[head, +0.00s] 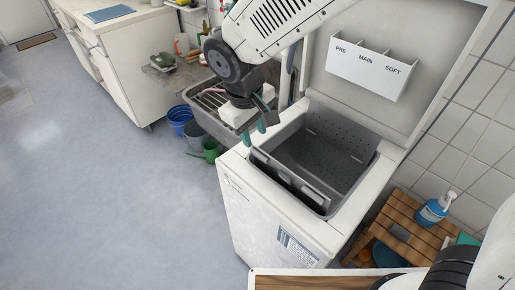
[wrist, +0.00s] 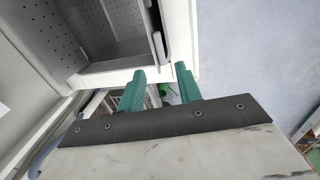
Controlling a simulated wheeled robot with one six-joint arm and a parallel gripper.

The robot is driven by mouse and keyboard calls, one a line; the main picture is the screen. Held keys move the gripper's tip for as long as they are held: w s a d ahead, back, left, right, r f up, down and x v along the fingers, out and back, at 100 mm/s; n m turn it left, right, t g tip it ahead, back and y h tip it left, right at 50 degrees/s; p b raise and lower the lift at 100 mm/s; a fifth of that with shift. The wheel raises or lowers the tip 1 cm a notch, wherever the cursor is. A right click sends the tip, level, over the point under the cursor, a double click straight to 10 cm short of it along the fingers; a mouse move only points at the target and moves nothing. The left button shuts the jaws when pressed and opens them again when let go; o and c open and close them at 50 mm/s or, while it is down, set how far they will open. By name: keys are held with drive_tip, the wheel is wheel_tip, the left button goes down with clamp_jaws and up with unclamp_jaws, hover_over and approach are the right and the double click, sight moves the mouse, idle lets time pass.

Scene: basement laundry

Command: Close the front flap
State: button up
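The white top-loading washer (head: 268,220) stands with its lid up and its grey tub open. The front flap (head: 292,178), a dark grey panel with a lighter strip, stands open along the tub's front side. In the wrist view it is seen nearly edge-on (wrist: 157,32). A perforated rear flap (head: 345,135) also stands open on the tub's back side. My gripper (head: 255,131) is above the washer's left end, beside the flap's far left end and apart from it. Its green fingers are spread with nothing between them, as the wrist view also shows (wrist: 160,73).
The raised lid (head: 415,45) with its PRE, MAIN, SOFT dispenser (head: 367,68) stands behind the tub. A sink (head: 200,115) and buckets (head: 180,118) are at the left. A wooden stool (head: 405,225) with a blue soap bottle (head: 434,209) is at the right. Floor is clear at left.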

sight(259, 154)
drive_tip(key=f, duration=0.5)
drive_tip(key=w+d+f, duration=0.1)
drive_tip(key=f, duration=0.1)
drive_tip(key=shift+f, duration=0.2)
clamp_jaws()
